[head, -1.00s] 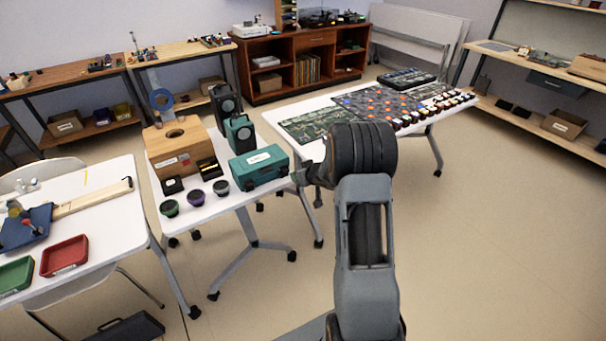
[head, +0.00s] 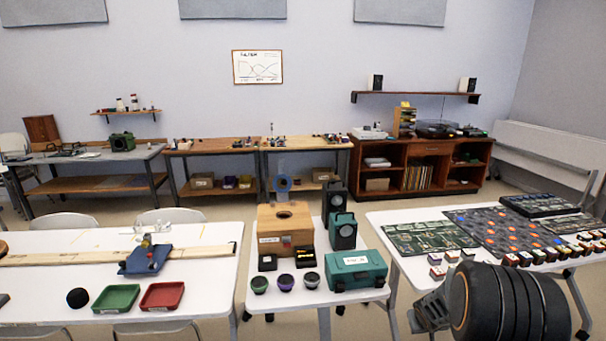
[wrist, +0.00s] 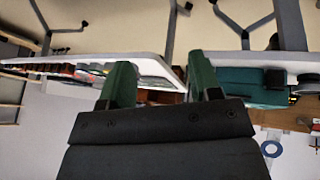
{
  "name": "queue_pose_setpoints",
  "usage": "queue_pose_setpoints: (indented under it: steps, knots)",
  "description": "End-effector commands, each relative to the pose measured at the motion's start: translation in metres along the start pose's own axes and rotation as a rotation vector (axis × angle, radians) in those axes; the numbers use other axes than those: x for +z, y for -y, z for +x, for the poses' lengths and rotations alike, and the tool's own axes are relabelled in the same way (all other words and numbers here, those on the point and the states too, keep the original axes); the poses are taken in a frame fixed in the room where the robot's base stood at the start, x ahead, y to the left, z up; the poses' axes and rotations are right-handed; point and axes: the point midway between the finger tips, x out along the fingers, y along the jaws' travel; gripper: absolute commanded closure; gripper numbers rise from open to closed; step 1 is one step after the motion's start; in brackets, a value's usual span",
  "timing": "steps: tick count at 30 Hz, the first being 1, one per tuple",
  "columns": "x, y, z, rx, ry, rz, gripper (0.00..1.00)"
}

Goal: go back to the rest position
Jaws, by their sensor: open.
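My gripper (wrist: 160,84) shows in the wrist view with its two green fingers apart and nothing between them. In the head view my arm fills the lower right corner, in front of the right-hand white table (head: 385,218); the fingers cannot be made out there. The wrist view looks tilted over, with table edges across its middle. The teal case (head: 356,270) stands on the middle white table and also shows in the wrist view (wrist: 240,84), to the right of the fingers.
The middle table also bears a wooden box (head: 272,222), dark speakers (head: 342,232) and several small cups. The left table (head: 215,285) holds a green tray (head: 116,298) and a red tray (head: 162,296). Circuit boards (head: 428,238) lie on the right table. Benches and a shelf line the wall.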

Motion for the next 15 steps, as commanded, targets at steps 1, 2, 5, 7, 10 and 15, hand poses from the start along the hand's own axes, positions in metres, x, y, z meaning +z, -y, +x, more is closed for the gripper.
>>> queue_pose_setpoints:
  steps: [1, 2, 5, 7, 10, 15]
  knots:
    - [0.009, 0.004, -0.026, 0.018, 0.06, 0.008, 0.43]
    - [0.017, 0.007, -0.04, 0.022, 0.101, 0.015, 0.43]
    - [0.042, 0.026, -0.09, 0.005, 0.22, 0.033, 0.43]
    - [0.06, 0.043, -0.127, -0.031, 0.284, 0.043, 0.43]
    - [0.083, 0.07, -0.175, -0.103, 0.337, 0.047, 0.43]
    - [0.106, 0.104, -0.233, -0.211, 0.325, 0.048, 0.43]
